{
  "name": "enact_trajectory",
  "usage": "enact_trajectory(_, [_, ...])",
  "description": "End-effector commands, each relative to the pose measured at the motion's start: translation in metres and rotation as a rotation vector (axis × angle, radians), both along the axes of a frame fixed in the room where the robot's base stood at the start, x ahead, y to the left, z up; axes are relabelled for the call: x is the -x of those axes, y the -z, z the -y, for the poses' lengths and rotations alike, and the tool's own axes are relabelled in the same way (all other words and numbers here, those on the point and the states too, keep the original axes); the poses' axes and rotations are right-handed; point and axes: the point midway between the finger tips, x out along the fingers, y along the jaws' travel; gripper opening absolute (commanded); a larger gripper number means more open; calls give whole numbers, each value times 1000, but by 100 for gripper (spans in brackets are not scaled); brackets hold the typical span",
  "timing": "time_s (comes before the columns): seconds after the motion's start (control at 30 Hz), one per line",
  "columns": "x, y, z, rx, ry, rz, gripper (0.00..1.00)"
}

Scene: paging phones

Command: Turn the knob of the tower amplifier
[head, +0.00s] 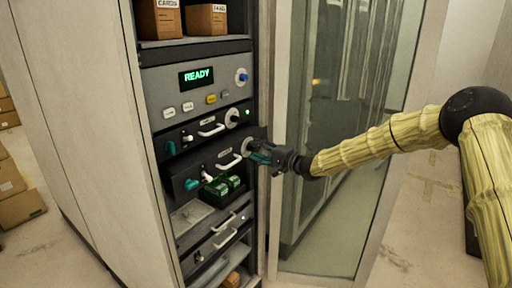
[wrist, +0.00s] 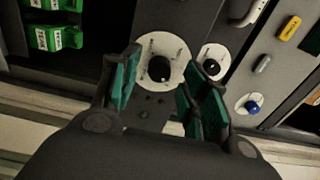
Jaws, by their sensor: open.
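In the head view a rack tower holds several dark units with dials. My gripper (head: 268,154) is at the right end of a pulled-out unit (head: 215,160), right by its round white dial (head: 247,146). In the wrist view this dial has a black knob (wrist: 160,69) in the middle. My open gripper (wrist: 162,77) has its teal-padded fingers on either side of the knob in that view. I cannot tell whether they touch it. A smaller dial with a black knob (wrist: 212,66) lies just beyond the right finger. I cannot read which unit is labelled as the amplifier.
A grey panel with a READY display (head: 196,77) and a blue knob (head: 242,77) is above. Green blocks (head: 222,186) sit below the pulled-out unit. An open glass door (head: 345,150) stands to the right, behind my arm. Cardboard boxes (head: 20,195) lie on the left floor.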

Motion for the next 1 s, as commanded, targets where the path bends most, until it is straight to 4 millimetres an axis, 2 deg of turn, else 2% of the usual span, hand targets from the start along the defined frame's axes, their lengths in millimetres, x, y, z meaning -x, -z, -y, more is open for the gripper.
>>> enact_trajectory(0.17, [-6, 0, -7, 0, 2, -1, 45])
enact_trajectory(0.47, [-6, 1, -7, -1, 2, -1, 45])
enact_trajectory(0.7, [-6, 1, -7, -1, 3, -1, 1])
enact_trajectory(1.0, [-6, 2, -6, 11, 3, 15, 0])
